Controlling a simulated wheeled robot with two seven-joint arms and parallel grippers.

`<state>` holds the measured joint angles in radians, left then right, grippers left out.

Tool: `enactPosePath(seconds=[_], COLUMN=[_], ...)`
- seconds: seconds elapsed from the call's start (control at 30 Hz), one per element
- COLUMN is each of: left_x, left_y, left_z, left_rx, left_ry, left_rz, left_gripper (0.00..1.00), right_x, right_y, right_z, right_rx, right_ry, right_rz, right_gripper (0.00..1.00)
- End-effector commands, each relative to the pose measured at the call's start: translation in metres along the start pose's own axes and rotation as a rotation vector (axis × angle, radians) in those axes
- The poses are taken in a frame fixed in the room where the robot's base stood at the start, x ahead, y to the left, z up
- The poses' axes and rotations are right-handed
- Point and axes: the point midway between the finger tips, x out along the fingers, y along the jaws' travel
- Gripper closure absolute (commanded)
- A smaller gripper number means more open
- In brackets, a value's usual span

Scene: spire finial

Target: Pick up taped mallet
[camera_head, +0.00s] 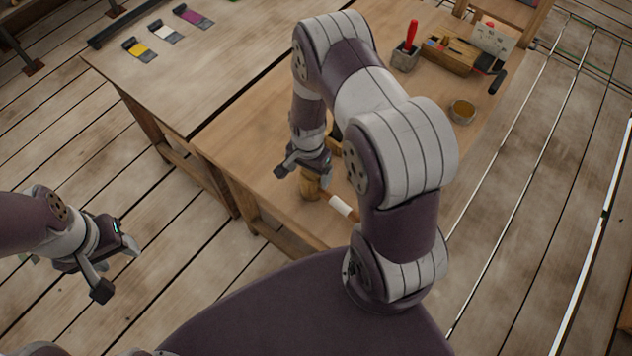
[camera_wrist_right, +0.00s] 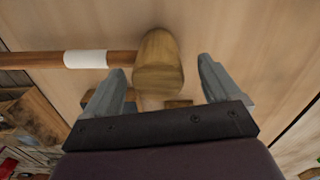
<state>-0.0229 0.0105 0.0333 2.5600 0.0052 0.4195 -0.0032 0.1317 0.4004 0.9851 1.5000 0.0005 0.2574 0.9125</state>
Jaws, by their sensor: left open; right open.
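The taped mallet lies on the wooden table (camera_head: 235,140), with its round wooden head (camera_head: 311,187) just below my right gripper (camera_head: 308,172) in the head view. White tape (camera_head: 341,205) wraps its handle. In the right wrist view, the mallet head (camera_wrist_right: 159,65) is ahead of the open jaws (camera_wrist_right: 162,85), nearer the left finger, and the taped handle (camera_wrist_right: 85,59) runs off to the left. I cannot tell whether a finger touches it. My left gripper (camera_head: 118,272) is open and empty, away from the table at the left.
A grey cup with a red-handled tool (camera_head: 405,56), a wooden toolbox (camera_head: 448,55) and a small round bowl (camera_head: 462,111) stand at the table's far right. Yellow, white and purple swatches (camera_head: 165,31) lie on the far left. My right arm hides part of the table.

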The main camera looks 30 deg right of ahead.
Motion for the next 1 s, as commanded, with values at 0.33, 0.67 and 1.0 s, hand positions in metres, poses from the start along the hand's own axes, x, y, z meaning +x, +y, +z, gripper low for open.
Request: enactPosePath(seconds=[0.33,0.67,1.0], left_x=[-0.004,-0.004,0.002], left_y=[0.000,0.000,0.000], left_z=[0.000,-0.001,0.000], left_rx=[0.000,0.000,0.000], left_ry=[0.000,0.000,0.000], left_rz=[0.000,0.000,0.000], left_gripper=[0.49,0.49,0.49], right_x=[0.018,0.017,0.004], right_y=[0.000,-0.001,-0.002], right_z=[0.000,-0.001,-0.001], right_rx=[-0.001,-0.001,-0.001], right_ry=[0.001,0.002,0.004], right_rz=[-0.002,-0.003,-0.006], right_gripper=[0.10,0.72,0.72])
